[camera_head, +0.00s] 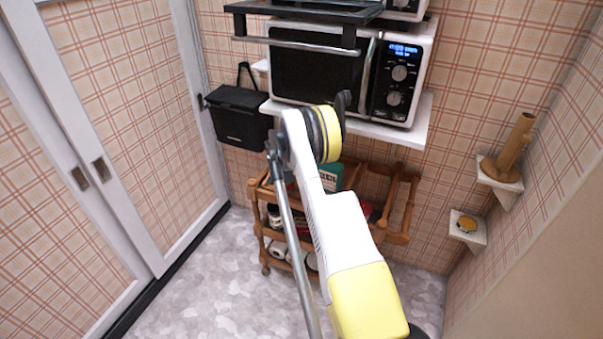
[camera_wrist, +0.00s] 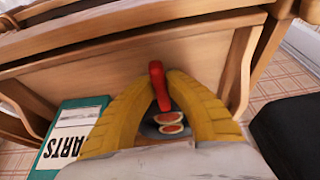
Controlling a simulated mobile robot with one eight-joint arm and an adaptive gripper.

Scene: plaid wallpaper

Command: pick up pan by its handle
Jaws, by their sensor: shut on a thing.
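In the wrist view, my gripper (camera_wrist: 164,78) has its two yellow fingers closed on a narrow red handle (camera_wrist: 157,82), which stands between the fingertips. I take this to be the pan's handle; the rest of the pan is hidden or cannot be made out. Round red and cream shapes (camera_wrist: 171,123) show between the fingers, and I cannot tell what they belong to. In the head view my arm covers my gripper and the middle of the wooden cart.
The wooden cart (camera_head: 411,205) has rails and shelves close around my gripper. A green book (camera_wrist: 72,135) is left of the fingers. A microwave (camera_head: 398,75) stands on a white shelf above, with a black box (camera_head: 240,115) beside it. Floor to the left is clear.

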